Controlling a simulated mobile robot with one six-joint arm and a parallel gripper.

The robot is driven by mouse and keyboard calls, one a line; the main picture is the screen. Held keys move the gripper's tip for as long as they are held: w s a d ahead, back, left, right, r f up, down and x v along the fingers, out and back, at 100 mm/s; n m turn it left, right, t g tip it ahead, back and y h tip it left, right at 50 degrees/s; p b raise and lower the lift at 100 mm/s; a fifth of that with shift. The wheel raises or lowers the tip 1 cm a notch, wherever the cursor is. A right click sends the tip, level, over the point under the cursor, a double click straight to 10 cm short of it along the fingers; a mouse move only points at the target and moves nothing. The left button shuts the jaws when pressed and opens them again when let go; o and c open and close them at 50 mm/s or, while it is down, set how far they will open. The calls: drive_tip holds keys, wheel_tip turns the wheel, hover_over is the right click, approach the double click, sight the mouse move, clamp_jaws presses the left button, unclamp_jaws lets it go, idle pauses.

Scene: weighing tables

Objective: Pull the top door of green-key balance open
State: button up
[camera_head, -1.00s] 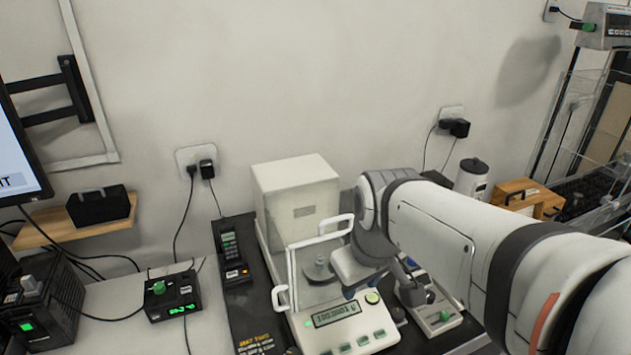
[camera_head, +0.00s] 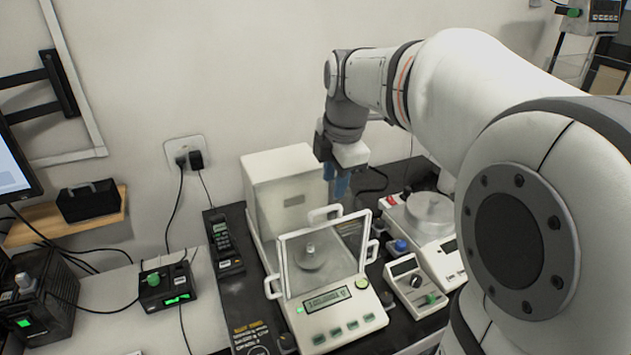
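The green-key balance (camera_head: 318,340) stands on the dark bench mat, with green keys and a lit green display on its front. Its clear weighing chamber has a white-edged front frame and a small pan with a knob inside (camera_head: 311,256). A white handle (camera_head: 325,211) shows at the chamber's top, with others at its left (camera_head: 271,288) and right (camera_head: 373,252). My gripper (camera_head: 337,183) points down with blue fingertips, just above and right of the top handle, near the tall white housing (camera_head: 283,192). I see no clear contact. The finger gap is too small to judge.
A second scale with a round pan (camera_head: 430,212) and a small device with a green button (camera_head: 413,287) stand close on the right. A black handset (camera_head: 222,242) lies left. My arm fills the right side. The wall is close behind.

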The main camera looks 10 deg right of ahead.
sight(330, 207)
drive_tip(key=f, duration=0.4)
drive_tip(key=w+f, duration=0.1)
drive_tip(key=f, duration=0.1)
drive_tip(key=shift+w+a+f, duration=0.1)
drive_tip(key=shift+a+f, duration=0.05)
drive_tip(key=shift+f, duration=0.05)
clamp_jaws()
idle(0.4)
